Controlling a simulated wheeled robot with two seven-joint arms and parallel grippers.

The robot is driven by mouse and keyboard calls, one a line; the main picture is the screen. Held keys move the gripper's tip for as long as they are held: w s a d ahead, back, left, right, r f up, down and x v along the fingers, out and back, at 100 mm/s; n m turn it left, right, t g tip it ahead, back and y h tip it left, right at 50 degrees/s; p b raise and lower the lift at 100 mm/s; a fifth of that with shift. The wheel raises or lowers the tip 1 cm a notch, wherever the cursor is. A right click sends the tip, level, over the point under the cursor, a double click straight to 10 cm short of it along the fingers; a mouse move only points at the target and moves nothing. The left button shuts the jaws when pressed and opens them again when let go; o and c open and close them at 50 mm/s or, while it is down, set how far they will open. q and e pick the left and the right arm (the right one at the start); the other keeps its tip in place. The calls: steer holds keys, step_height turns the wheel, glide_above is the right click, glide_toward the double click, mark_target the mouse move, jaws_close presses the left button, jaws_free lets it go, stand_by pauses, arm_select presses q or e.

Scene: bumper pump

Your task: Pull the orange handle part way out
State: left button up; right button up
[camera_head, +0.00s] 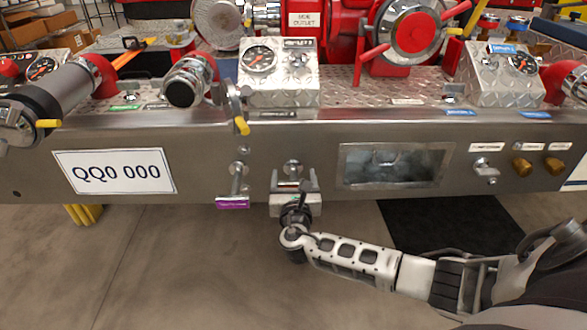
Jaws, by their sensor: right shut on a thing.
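My right gripper (295,187) is at the front face of the steel bumper (320,135), just below a round metal knob (292,167). Its arm comes in from the lower right. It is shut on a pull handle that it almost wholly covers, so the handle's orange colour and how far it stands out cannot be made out. A similar handle with a purple grip (233,203) hangs to the left, apart from my gripper. My left gripper is not in view.
A recessed window (392,165) lies right of my gripper. Further right are a small lever (485,170) and two orange-brown knobs (522,166). A "QQ0 000" plate (115,171) is on the left. Floor in front is clear, with a black mat (450,225).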

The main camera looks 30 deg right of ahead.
steer(key=shift+s+a, duration=0.2)
steer(key=shift+s, duration=0.15)
steer(key=o, duration=1.4)
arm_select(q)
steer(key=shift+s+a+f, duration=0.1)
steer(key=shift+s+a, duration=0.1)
arm_select(e)
steer(key=shift+s+a, duration=0.1)
steer(key=shift+s, duration=0.1)
steer(key=p+v, duration=0.1)
steer(key=v, duration=0.3)
steer(key=shift+s+a, duration=0.2)
steer(key=shift+s, duration=0.05)
arm_select(q)
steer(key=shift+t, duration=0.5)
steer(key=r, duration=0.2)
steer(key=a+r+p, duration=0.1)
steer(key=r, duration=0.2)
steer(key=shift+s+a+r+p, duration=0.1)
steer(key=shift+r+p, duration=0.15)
steer(key=shift+p, duration=0.05)
arm_select(e)
glide_toward(294, 186)
steer(key=v, duration=0.4)
steer(key=shift+d+f, duration=0.1)
